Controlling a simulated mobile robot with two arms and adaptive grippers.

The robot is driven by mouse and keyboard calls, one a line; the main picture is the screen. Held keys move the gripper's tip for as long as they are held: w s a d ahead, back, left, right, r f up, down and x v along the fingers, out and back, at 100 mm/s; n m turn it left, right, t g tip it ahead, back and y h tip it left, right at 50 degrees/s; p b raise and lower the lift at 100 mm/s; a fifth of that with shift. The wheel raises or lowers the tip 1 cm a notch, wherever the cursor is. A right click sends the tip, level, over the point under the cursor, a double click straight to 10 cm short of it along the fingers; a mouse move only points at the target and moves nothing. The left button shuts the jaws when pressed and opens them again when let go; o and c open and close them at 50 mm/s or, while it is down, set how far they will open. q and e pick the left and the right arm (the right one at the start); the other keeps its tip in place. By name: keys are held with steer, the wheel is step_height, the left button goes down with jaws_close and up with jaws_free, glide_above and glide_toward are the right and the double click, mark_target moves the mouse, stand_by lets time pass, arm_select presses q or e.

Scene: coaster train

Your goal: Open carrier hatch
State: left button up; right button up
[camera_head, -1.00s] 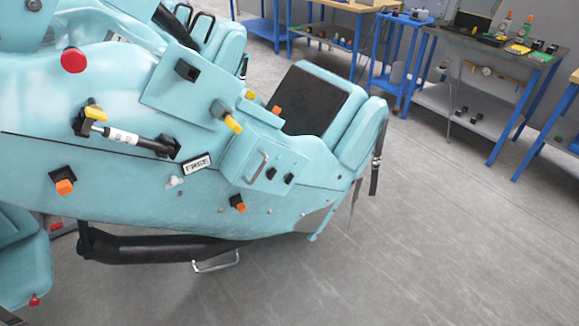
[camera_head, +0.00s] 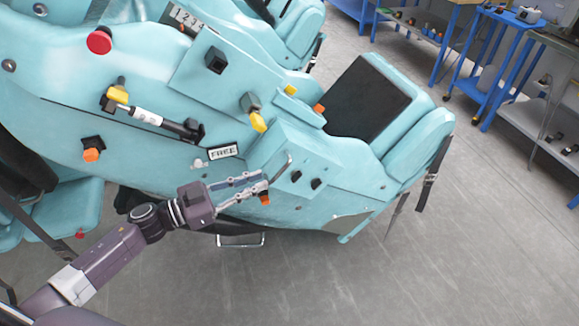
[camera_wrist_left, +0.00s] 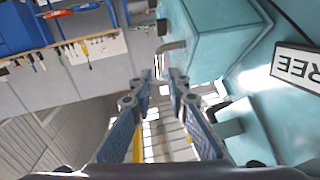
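The carrier (camera_head: 330,205) is a teal coaster car. Its hatch (camera_head: 308,158) is a box-like teal panel at the lower middle of the car and looks closed. A thin metal handle (camera_head: 289,161) is on its front; the handle also shows in the left wrist view (camera_wrist_left: 171,47), ahead of the fingertips. My left gripper (camera_head: 264,181) reaches in from the left, with its fingertips close to the handle's lower end. In the left wrist view my left gripper (camera_wrist_left: 159,76) has its fingers apart with a narrow empty gap. My right gripper is out of view.
A FREE label (camera_head: 224,151), an orange-tipped knob (camera_head: 264,198) and a yellow-tipped lever (camera_head: 257,122) are near the gripper. A black seat pad (camera_head: 368,98) is to the right. Blue workbenches (camera_head: 470,60) stand behind. The grey floor (camera_head: 480,240) at right is clear.

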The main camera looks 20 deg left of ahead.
mark_target(277, 173)
arm_select(q)
steer(key=shift+w+d+r, duration=0.25)
steer(key=shift+w+d, duration=0.05)
steer(key=shift+d, duration=0.05)
steer(key=p+x, duration=0.1)
steer(key=x, duration=0.1)
steer(key=shift+w+d, duration=0.15)
steer(key=shift+w, duration=0.1)
steer(key=x, duration=0.3)
steer(key=shift+w+d+f, duration=0.2)
steer(key=shift+w+d, duration=0.05)
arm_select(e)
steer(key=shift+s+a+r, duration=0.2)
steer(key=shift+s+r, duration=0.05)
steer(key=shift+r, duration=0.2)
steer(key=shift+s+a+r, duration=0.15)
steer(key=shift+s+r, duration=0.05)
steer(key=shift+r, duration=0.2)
arm_select(q)
jaws_close()
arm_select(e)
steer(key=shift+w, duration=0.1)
